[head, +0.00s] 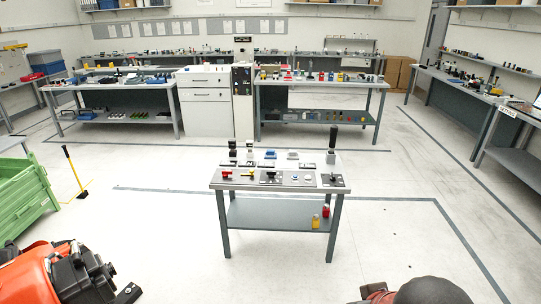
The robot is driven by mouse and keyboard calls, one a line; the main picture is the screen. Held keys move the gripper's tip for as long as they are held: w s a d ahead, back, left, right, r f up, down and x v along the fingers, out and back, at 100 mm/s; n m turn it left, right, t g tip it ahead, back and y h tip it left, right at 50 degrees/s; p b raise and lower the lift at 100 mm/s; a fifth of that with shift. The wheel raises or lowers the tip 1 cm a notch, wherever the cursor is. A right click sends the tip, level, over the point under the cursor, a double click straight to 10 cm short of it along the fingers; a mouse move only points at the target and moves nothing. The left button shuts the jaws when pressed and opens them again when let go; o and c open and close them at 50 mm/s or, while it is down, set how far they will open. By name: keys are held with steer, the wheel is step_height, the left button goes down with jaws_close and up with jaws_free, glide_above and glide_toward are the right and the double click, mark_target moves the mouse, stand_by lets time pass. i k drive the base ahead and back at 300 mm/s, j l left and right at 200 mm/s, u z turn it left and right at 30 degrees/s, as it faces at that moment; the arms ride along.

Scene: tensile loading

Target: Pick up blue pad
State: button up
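A small flat blue piece (270,154) lies near the back edge of the small grey table (260,186) in the middle of the room. It looks like the blue pad, but it is too small to be sure. A smaller blue-and-white piece (295,178) is in the front row of the same table. I cannot make out my gripper's fingers in this view. Nothing is seen touching the blue pieces.
The table also holds a red piece (227,174), a yellow one (249,173) and a tall black-handled item (332,145). Open floor surrounds it. A green crate (24,196) is at left; an orange-and-black machine (62,274) shows at lower left. Workbenches line the back.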

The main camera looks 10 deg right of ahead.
mark_target(269, 153)
steer(key=i+j, duration=0.15)
steer(key=i, duration=0.35)
steer(key=i+j+z, duration=0.1)
steer(key=i, duration=0.4)
steer(key=i+j, duration=0.2)
steer(key=i, duration=0.3)
steer(key=i+j, duration=0.2)
steer(key=i, duration=0.25)
steer(key=i+j+z, duration=0.1)
steer(key=i, duration=0.4)
steer(key=i+j, duration=0.3)
steer(key=i, duration=0.2)
steer(key=i+j, duration=0.2)
steer(key=i, duration=0.3)
steer(key=i+j+z, duration=0.1)
steer(key=i, duration=0.35)
steer(key=j, duration=0.1)
